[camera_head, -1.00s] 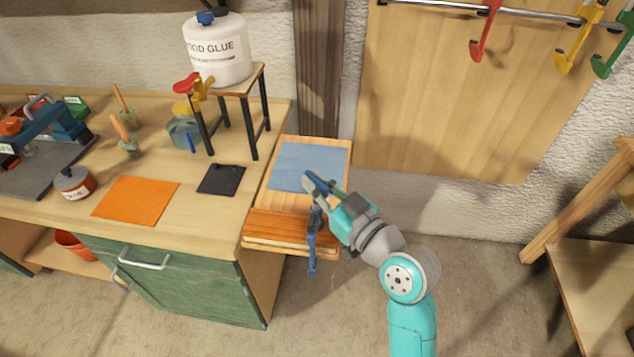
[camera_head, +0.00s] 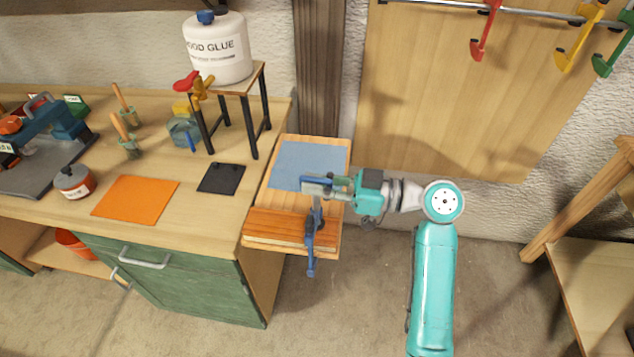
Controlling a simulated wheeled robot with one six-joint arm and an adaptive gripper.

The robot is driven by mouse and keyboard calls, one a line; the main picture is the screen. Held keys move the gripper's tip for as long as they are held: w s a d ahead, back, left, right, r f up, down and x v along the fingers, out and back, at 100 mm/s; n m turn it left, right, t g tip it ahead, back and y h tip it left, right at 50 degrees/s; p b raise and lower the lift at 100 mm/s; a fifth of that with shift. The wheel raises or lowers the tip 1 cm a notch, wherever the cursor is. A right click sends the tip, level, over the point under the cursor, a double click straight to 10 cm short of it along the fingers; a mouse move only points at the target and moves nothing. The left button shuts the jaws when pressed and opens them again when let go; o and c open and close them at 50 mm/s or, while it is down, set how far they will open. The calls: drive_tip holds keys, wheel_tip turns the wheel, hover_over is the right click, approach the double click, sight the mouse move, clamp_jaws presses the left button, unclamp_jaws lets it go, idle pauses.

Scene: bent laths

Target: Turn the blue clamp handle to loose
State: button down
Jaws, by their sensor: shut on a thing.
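The blue clamp (camera_head: 311,240) sits upright over the right part of the wooden laths (camera_head: 275,228) at the front of the side board (camera_head: 262,203). Its lower end hangs below the board's front edge. My gripper (camera_head: 318,188) reaches in from the right and is shut on the blue handle (camera_head: 312,181) at the top of the clamp. The fingers partly cover the handle, so its exact angle is hard to tell.
A blue mat (camera_head: 300,160) lies behind the clamp. A black pad (camera_head: 221,178) and an orange mat (camera_head: 135,201) lie to the left. A small stand (camera_head: 243,88) holds a glue bottle (camera_head: 219,50). Red, yellow and green clamps hang from the rail (camera_head: 540,14).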

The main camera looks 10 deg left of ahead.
drive_tip(key=shift+r+n+g, duration=0.1)
drive_tip(key=shift+n+g, duration=0.2)
drive_tip(key=shift+g, duration=0.1)
drive_tip(key=c, duration=1.2)
unclamp_jaws()
drive_tip(key=d, duration=1.2)
drive_tip(key=shift+s, duration=0.1)
